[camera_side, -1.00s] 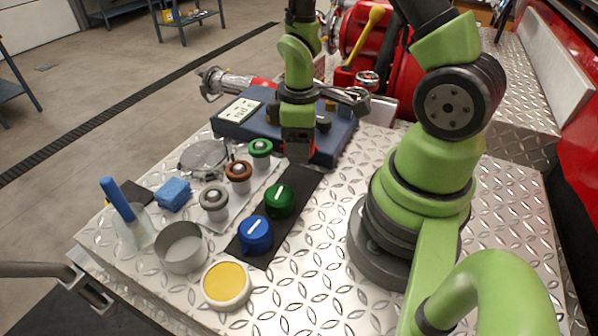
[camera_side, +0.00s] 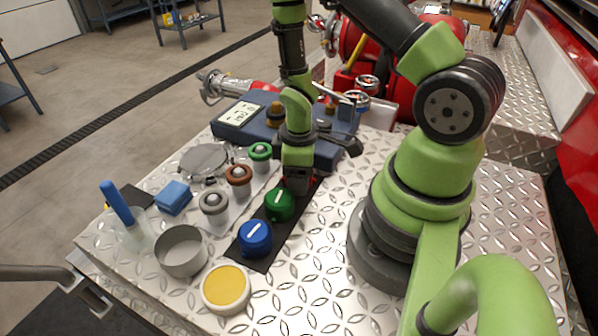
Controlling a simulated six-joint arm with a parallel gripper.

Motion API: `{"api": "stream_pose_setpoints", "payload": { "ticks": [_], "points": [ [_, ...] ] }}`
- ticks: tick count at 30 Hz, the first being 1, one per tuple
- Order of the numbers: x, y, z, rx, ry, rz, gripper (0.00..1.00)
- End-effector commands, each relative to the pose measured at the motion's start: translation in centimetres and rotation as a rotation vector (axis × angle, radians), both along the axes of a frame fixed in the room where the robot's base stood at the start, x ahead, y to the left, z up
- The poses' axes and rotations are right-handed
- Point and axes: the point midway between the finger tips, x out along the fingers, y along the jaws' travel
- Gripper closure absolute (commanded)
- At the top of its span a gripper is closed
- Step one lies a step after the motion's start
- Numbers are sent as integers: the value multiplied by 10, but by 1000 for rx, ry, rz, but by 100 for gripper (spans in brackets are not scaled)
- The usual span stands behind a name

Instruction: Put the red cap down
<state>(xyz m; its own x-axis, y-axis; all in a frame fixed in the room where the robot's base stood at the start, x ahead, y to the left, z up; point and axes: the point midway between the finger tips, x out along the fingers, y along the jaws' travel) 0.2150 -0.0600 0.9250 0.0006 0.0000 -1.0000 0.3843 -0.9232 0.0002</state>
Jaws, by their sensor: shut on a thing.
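My gripper (camera_side: 298,182) points down over the far end of the black mat (camera_side: 312,191), just behind the green cap. It is shut on the red cap (camera_side: 291,180), of which only a little red shows between and beside the fingers. I cannot tell whether the cap touches the mat. The green cap (camera_side: 279,204) and the blue cap (camera_side: 256,238), each with a white line on top, sit in a row on the mat nearer the camera.
A blue device (camera_side: 236,118) with a display stands behind my gripper. Green (camera_side: 260,152), brown (camera_side: 239,175) and grey (camera_side: 213,202) fittings stand left of the mat. A metal ring cup (camera_side: 181,251) and a yellow-topped tin (camera_side: 226,288) are in front. Tread plate right of the mat is clear.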

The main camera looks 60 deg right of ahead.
Motion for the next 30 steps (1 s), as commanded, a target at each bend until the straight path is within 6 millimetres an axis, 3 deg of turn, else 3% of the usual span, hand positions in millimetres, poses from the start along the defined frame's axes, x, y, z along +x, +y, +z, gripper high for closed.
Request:
{"api": "stream_pose_setpoints", "payload": {
  "ticks": [1,2,3,16,30],
  "points": [
    [0,0,-2,0,0,0,69],
    [0,0,-2,0,0,-1,36],
    [0,0,-1,0,0,-1,30],
    [1,0,9,0,-2,1,30],
    [1,0,88,-2,-6,-1,30]
  ]
}}
